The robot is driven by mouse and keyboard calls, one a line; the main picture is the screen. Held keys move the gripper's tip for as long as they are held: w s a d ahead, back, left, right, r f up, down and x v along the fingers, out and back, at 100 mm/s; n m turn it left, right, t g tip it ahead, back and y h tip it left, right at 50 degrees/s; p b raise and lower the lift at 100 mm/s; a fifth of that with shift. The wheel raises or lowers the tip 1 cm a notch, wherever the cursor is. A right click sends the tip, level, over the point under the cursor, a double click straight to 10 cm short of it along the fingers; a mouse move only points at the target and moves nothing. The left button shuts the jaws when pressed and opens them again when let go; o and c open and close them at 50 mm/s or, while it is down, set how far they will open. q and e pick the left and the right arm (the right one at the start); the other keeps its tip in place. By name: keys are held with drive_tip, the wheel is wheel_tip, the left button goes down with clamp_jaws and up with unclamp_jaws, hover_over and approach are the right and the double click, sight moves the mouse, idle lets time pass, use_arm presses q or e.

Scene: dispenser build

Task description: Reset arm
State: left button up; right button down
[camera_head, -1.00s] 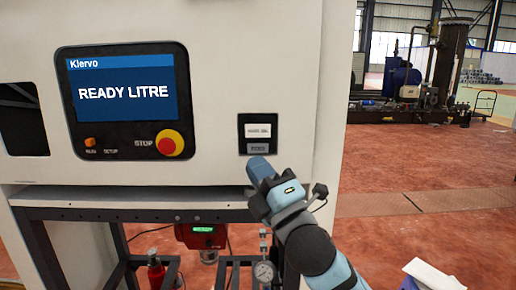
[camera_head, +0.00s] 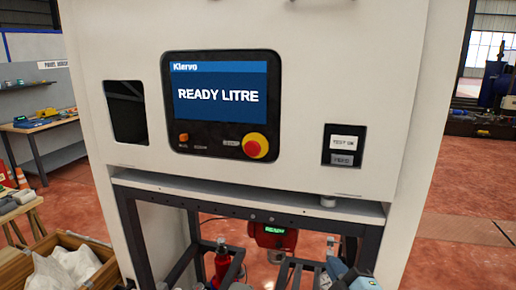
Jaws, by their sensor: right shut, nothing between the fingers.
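My right gripper (camera_head: 338,268) shows at the bottom edge, right of centre, as a small blue and grey part in front of the machine's lower frame. It is shut and empty, below the front ledge and apart from the panel buttons. Most of my right arm is out of the picture. My left gripper is not in view. The white machine (camera_head: 300,90) has a lit screen (camera_head: 218,93) reading "Klervo" and "READY LITRE".
A red and yellow stop knob (camera_head: 255,146) is under the screen. A ledge (camera_head: 250,200) juts out above a dark frame holding a red device (camera_head: 274,236) and a red bottle (camera_head: 222,262). A crate with white bags (camera_head: 70,268) and a workbench (camera_head: 40,125) stand left.

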drive_tip(key=s+d+f+m+g+h+p, duration=0.1)
drive_tip(key=s+f+m+g, duration=0.3)
drive_tip(key=s+f, duration=0.7)
drive_tip(key=s+d+f+m+g+p, duration=0.1)
drive_tip(key=s+f+m+g+p, duration=0.1)
drive_tip(key=s+f+m, duration=0.5)
drive_tip(key=s+f+g, duration=0.1)
drive_tip(key=s+f, duration=0.3)
drive_tip(key=f, duration=0.6)
drive_tip(key=shift+s+d+f+m+g+h, duration=0.25)
drive_tip(key=shift+d+m+g+h, duration=0.05)
drive_tip(key=shift+m+g+h, duration=0.1)
